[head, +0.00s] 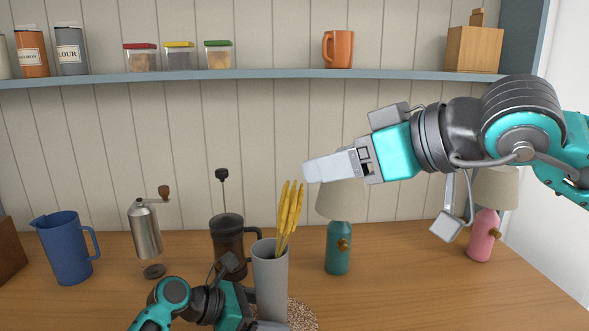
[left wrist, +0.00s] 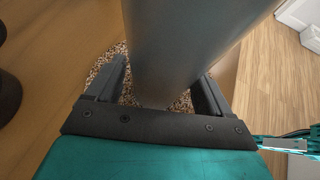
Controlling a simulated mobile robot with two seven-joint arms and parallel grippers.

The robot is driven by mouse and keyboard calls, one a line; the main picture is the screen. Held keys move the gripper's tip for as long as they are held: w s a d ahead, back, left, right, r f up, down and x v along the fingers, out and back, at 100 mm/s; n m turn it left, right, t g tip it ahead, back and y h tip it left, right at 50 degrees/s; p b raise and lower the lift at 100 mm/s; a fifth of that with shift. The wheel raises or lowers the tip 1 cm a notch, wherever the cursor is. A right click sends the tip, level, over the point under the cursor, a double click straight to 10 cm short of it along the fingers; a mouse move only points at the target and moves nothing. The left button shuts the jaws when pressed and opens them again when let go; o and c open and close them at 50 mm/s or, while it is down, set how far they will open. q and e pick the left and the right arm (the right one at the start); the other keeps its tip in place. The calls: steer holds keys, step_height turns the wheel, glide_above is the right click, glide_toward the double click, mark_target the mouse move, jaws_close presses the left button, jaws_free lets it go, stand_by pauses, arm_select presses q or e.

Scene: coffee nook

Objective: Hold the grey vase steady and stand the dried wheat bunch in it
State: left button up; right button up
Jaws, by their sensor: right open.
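The grey vase (head: 270,282) stands upright on a speckled round mat (head: 302,316) and fills the middle of the left wrist view (left wrist: 185,45). The yellow dried wheat bunch (head: 288,212) stands in the vase, tilted a little right, its heads above the rim and its lower stems hidden inside. My left gripper (left wrist: 163,75) is low at the vase, one finger on each side, closed on it. My right gripper (head: 308,172) is open and empty, just right of the wheat heads; its fingers overlap in the head view.
A dark French press (head: 228,240) stands close behind the vase at left. A teal lamp (head: 338,250) stands to its right, a pink lamp (head: 483,235) farther right. A grinder (head: 146,232) and blue jug (head: 66,248) stand at left. A shelf (head: 280,75) runs above.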

arm_select(q)
steer(key=shift+o, duration=0.9)
